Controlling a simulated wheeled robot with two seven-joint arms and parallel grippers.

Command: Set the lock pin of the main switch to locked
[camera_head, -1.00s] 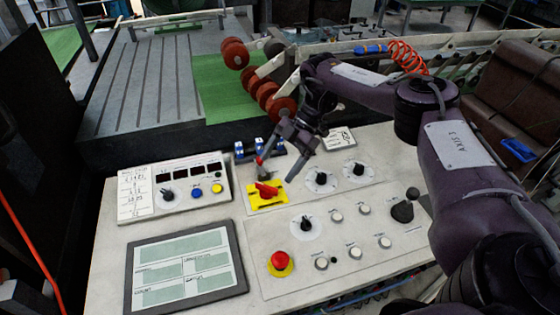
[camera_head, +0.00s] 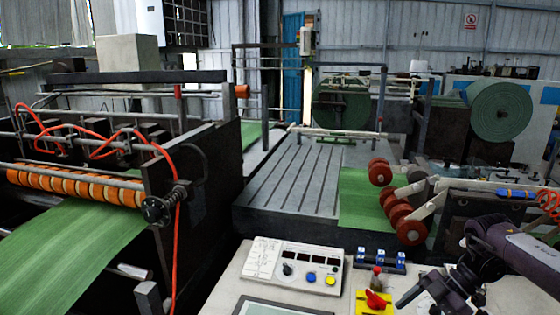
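The main switch is a red rotary handle (camera_head: 376,299) on a yellow plate (camera_head: 362,306), at the bottom edge of the head view. Just behind it stands a small grey post with a red top (camera_head: 377,271), which looks like the lock pin; its setting is too small to tell. My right gripper (camera_head: 420,300) is just to the right of the switch, its dark fingers apart and empty, pointing down and left. It appears clear of both the switch and the post. The lower part of the gripper is cut off by the frame. My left gripper is not in view.
A control box (camera_head: 292,272) with displays and buttons stands left of the switch, above a screen (camera_head: 262,308). Small blue parts (camera_head: 388,258) sit behind the post. Red rollers (camera_head: 400,215) lie beyond the panel. A machine with green web (camera_head: 75,245) fills the left.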

